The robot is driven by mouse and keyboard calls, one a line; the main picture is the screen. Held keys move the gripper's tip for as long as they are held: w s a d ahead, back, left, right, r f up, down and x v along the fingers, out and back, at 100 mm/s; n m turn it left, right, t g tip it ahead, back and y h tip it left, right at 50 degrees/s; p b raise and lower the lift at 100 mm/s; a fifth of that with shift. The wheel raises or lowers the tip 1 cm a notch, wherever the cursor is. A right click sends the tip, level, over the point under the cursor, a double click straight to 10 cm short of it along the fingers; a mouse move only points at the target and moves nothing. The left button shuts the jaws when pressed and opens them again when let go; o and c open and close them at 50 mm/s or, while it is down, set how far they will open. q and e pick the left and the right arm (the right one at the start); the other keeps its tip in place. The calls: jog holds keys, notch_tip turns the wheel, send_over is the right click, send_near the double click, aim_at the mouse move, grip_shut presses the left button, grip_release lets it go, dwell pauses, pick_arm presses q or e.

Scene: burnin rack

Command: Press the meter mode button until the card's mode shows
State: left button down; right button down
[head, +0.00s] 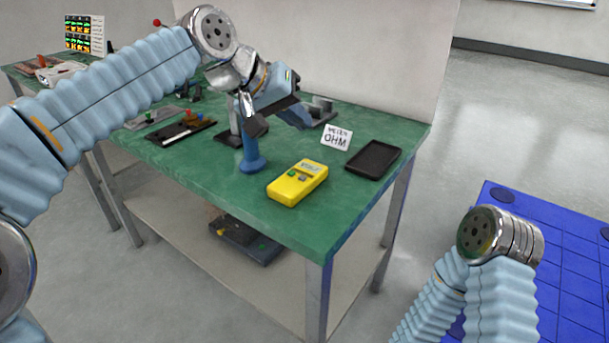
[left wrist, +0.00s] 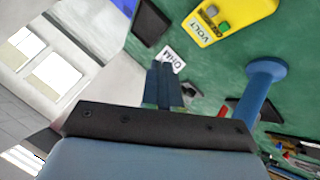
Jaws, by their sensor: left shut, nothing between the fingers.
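The yellow meter (head: 287,192) lies on the green bench near its front edge. Its display (left wrist: 197,42) reads VOLT in the left wrist view. Below the display are a green button (left wrist: 223,28) and a grey button (left wrist: 212,10). The white card (head: 337,138) stands behind the meter and reads METER OHM; in the left wrist view it is partly hidden by my fingers. My left gripper (head: 301,118) is shut and empty, in the air above the bench, behind the meter and apart from it. My right arm shows at lower right, but its gripper is out of view.
A blue post with a round base (head: 253,163) stands left of the meter, close to my left gripper. A black tray (head: 373,159) lies right of the card. Tools and a dark tray (head: 181,131) lie farther left. Bare bench surrounds the meter.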

pick_arm(q)
jog(key=b, duration=0.4)
send_over(303, 178)
jog(key=a, duration=0.1)
notch_tip(303, 178, down, 6)
jog(key=shift+w+f, duration=0.1)
jog(key=shift+f, duration=0.1)
jog(key=shift+f+b, duration=0.55)
jog(key=shift+f, duration=0.45)
jog(key=shift+f, duration=0.1)
dwell(0.7)
jog(key=shift+f, duration=0.3)
jog(key=shift+f+b, duration=0.4)
jog(key=shift+b, duration=0.1)
dwell(0.4)
jog(key=shift+r, duration=0.1)
jog(key=shift+r+p, duration=0.75)
jog(key=shift+p, duration=0.05)
